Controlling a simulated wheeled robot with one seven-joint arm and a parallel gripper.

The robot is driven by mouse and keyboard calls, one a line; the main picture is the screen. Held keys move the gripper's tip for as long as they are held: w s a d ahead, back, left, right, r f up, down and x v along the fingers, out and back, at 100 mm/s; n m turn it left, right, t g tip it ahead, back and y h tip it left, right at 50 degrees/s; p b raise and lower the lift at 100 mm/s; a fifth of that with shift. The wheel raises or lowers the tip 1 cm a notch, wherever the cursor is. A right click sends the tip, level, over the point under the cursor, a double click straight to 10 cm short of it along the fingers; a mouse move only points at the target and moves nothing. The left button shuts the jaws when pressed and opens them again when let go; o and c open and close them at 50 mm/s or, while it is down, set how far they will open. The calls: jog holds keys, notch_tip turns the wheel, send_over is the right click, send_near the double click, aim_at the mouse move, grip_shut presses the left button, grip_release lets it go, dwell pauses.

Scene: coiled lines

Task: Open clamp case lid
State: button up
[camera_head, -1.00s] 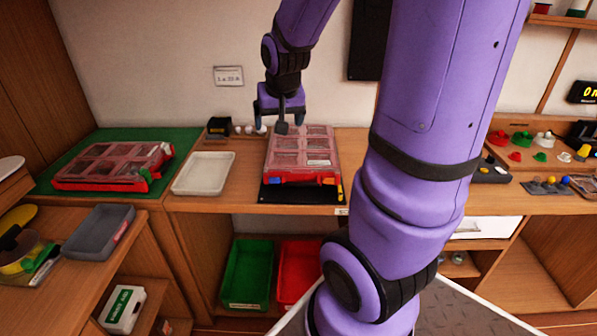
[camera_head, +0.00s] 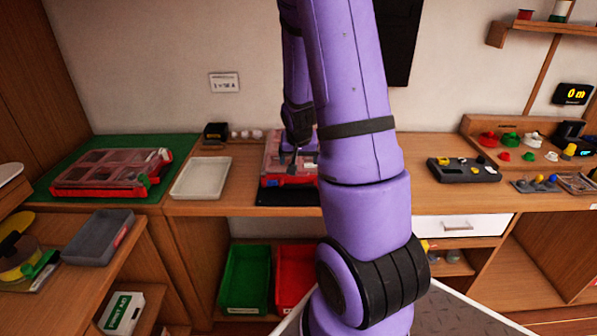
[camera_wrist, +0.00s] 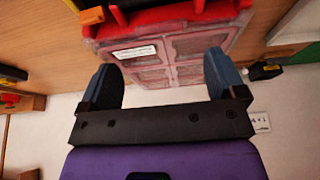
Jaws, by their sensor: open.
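A red case with a clear, compartmented lid (camera_head: 272,163) sits on a black mat (camera_head: 280,197) on the middle bench. Its lid looks down flat. The right part is hidden behind my arm. In the wrist view, the lid (camera_wrist: 172,74) with its white label and the red front rim (camera_wrist: 175,18) show beyond my fingers. My gripper (camera_wrist: 162,82) is open and empty, its two blue-grey fingers spread apart over the lid. In the head view, my gripper (camera_head: 298,160) is low over the case, partly hidden by my arm; I cannot tell if it touches.
A similar red case (camera_head: 108,172) lies on a green mat (camera_head: 48,189) at the left. A white tray (camera_head: 201,178) stands just left of the middle case. Green (camera_head: 246,279) and red (camera_head: 294,276) bins are below. A dark parts tray (camera_head: 464,170) is to the right.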

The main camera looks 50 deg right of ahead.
aim_at(299, 173)
jog(key=shift+x, duration=3.65)
jog(key=shift+c, duration=0.4)
